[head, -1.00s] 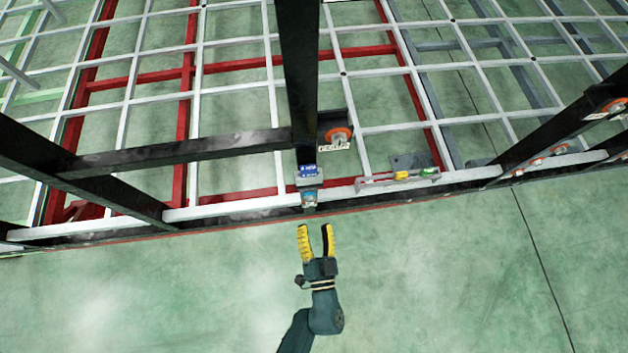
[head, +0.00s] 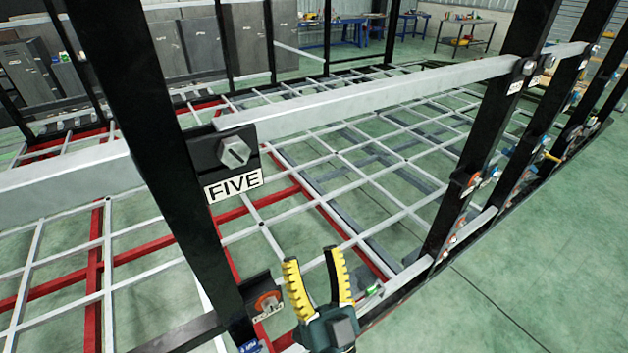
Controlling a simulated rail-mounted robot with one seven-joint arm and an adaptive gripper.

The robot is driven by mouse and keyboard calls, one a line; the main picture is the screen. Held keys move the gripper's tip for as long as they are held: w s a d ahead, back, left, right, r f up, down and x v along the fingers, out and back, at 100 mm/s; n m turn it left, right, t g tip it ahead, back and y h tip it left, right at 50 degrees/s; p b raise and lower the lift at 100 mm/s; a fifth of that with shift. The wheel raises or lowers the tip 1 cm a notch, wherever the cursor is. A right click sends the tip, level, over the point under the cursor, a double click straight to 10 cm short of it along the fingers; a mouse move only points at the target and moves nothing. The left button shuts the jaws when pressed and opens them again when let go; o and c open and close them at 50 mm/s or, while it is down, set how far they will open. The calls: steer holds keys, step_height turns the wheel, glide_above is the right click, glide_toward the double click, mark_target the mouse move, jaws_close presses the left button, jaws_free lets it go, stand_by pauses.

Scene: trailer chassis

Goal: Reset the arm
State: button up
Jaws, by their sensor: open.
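My gripper (head: 318,286) is at the bottom middle of the head view. Its two yellow, ridged fingers point up and stand apart with nothing between them. The gripper is in front of the trailer chassis, whose white grid (head: 345,165) and red beams (head: 255,207) spread out behind it. A black post (head: 180,150) rises to the left of the gripper. The post carries a large grey bolt (head: 236,152) above a label reading FIVE (head: 233,187). An orange round part (head: 267,302) sits low on the post, close to the left of the fingers.
A white rail (head: 370,92) crosses above the grid. More black posts (head: 490,130) with orange fittings stand at the right. The green floor (head: 540,270) at the lower right is clear. Grey cabinets (head: 212,55) and work tables (head: 465,38) stand far back.

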steer(key=s+d+r+m+t+h, duration=0.15)
steer(key=s+d+r+h, duration=0.3)
steer(key=r, duration=0.75)
steer(key=s+d+r+m+h, duration=0.3)
steer(key=s+r+h, duration=0.25)
steer(key=r, duration=0.65)
step_height(320, 180, down, 5)
steer(key=n+g+y, duration=0.2)
steer(key=n+g, duration=0.2)
step_height(320, 180, up, 24)
steer(key=p, duration=2.4)
steer(key=shift+w+a+m+t, duration=0.3)
steer(key=shift+w+m+t, duration=0.05)
steer(key=shift+w, duration=0.1)
step_height(320, 180, down, 38)
steer(key=b, duration=3.8)
steer(key=shift+f, duration=0.25)
